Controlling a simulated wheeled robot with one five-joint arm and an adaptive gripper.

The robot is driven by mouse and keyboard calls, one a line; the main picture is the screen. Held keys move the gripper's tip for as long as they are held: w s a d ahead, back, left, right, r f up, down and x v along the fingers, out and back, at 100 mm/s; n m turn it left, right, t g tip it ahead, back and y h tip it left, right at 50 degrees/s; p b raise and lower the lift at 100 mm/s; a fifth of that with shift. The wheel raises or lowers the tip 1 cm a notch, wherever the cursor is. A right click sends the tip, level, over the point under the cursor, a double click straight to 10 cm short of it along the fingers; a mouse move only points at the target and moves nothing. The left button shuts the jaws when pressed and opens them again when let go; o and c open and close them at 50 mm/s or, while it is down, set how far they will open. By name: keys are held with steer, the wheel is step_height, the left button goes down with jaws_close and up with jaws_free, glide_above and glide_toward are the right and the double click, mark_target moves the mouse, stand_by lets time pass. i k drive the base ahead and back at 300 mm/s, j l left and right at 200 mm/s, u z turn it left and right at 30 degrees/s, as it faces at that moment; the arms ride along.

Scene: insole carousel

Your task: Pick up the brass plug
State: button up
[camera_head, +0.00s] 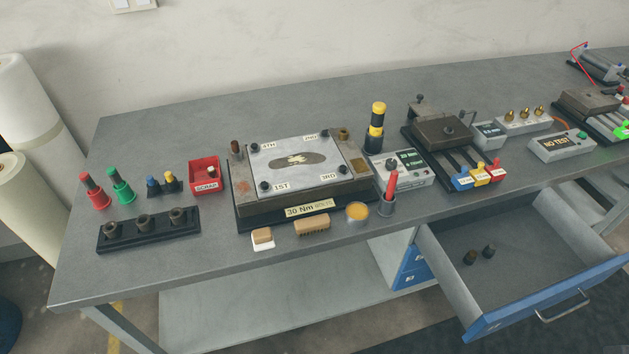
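Several small brass-coloured plugs (524,113) stand upright in a row on a pale grey block (527,124) at the back right of the bench. A brass-toned fitting (344,134) sits at the back right corner of the 30 Nm fixture (300,205). I cannot tell which of these is the brass plug meant. My gripper is not in view.
A grey bench (140,270) carries a red scrap bin (206,176), a dark socket rack (148,229), brushes (312,227), a small yellow-filled cup (357,212) and a "NO TEST" box (562,144). The drawer juts out below the bench edge. The bench's front left is clear.

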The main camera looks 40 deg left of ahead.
mark_target(472, 254)
steer(key=u, duration=1.85)
steer(key=z, duration=1.35)
steer(key=i+u, duration=0.1)
steer(key=u, duration=0.35)
steer(key=i+l+u, duration=0.1)
steer(key=u, duration=0.3)
steer(key=l+u, duration=0.1)
steer(key=u, duration=0.35)
steer(key=i+l+u, duration=0.15)
steer(key=u, duration=0.3)
steer(key=l+u, duration=0.15)
steer(key=u, duration=0.25)
steer(key=l+u, duration=0.15)
steer(key=u, duration=0.3)
steer(key=l+u, duration=0.15)
steer(key=u, duration=0.3)
steer(key=i+l, duration=0.05)
